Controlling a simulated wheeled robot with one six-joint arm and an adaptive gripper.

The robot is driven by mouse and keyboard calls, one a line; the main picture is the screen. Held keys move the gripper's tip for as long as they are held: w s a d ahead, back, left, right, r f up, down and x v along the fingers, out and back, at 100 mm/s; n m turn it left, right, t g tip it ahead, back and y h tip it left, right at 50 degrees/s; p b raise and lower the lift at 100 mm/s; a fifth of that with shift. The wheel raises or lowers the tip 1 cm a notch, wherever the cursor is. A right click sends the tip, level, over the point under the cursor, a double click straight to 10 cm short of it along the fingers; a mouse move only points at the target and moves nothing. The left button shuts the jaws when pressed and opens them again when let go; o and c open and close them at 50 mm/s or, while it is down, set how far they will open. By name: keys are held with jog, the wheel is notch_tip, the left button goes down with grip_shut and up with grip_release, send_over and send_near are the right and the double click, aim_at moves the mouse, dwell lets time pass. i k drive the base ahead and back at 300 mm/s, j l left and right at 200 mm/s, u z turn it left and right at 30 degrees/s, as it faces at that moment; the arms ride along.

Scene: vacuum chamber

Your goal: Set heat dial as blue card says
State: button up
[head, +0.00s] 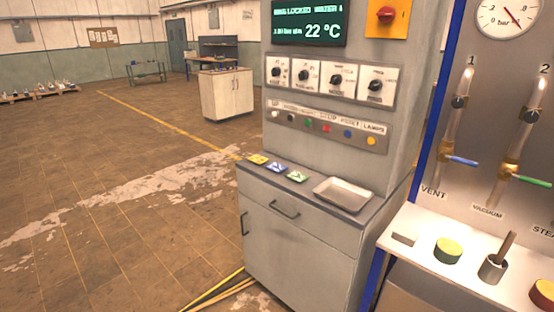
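A grey control cabinet stands in the middle right of the head view. Its panel carries a row of dials with black knobs on white plates: the far left dial (276,71), the second dial (303,75), the third dial (336,78) and the far right dial (375,84). Their labels are too small to read surely, so I cannot tell which is the heat dial. My gripper is not in view.
A screen (310,23) above the dials reads 22 °C. A red knob (385,15) is beside it, with a lamp strip (326,127) below the dials. A metal tray (343,194) sits on the ledge. A valve panel (500,120) stands at right. Open floor lies left.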

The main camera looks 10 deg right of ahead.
aim_at(276, 71)
jog(key=i+j, duration=0.15)
jog(key=i, duration=0.3)
jog(key=i+j+z, duration=0.1)
jog(key=i, duration=0.35)
jog(key=i+j, duration=0.3)
jog(key=i, duration=0.15)
jog(key=i+j+z, duration=0.1)
jog(key=i, duration=0.35)
jog(key=j, duration=0.05)
